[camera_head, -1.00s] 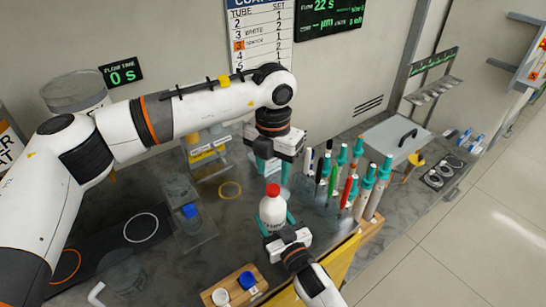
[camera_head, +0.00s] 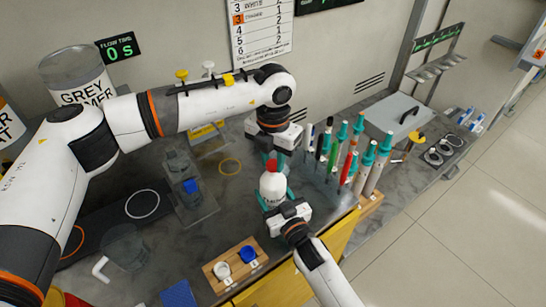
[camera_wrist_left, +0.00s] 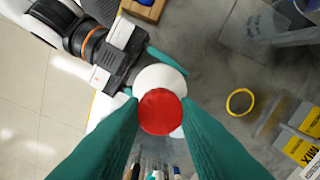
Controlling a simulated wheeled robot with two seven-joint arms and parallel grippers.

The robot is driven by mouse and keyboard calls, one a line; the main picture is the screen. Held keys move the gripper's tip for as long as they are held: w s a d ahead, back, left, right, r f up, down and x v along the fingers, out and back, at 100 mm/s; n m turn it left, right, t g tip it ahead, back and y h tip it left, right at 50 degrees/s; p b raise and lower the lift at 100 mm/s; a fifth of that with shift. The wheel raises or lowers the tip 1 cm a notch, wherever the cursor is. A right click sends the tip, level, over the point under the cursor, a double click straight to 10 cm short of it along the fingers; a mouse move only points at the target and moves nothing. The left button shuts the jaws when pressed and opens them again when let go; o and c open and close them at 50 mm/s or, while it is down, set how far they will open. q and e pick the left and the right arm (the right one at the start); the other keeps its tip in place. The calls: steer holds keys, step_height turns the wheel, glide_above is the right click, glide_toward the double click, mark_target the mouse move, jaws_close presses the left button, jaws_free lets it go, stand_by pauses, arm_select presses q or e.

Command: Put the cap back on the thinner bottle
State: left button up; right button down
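The white bottle (camera_head: 272,187) stands upright near the front of the counter; its label is too small to read. The red cap (camera_head: 271,164) sits at its top, in line with the neck. My right gripper (camera_head: 271,199) is shut around the bottle's body from the front. My left gripper (camera_head: 274,159) comes down from above, its teal fingertips on either side of the cap. In the left wrist view the cap (camera_wrist_left: 160,112) fills the gap between the fingertips, with the white bottle (camera_wrist_left: 160,78) behind it. The cap hides the neck.
A wooden block (camera_head: 214,278) with a white cup (camera_head: 222,270) and a blue cup (camera_head: 248,254) lies at the front. Several teal-topped rods (camera_head: 358,158) stand to the right of the bottle. A yellow ring (camera_head: 230,166) lies flat behind and left, with clear counter around it.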

arm_select(q)
steer(key=m, duration=0.3)
jaws_close()
steer(key=m, duration=0.5)
steer(key=o, duration=1.1)
jaws_free()
steer(key=shift+c, duration=0.2)
steer(key=shift+r, duration=2.25)
steer(key=shift+c, duration=0.3)
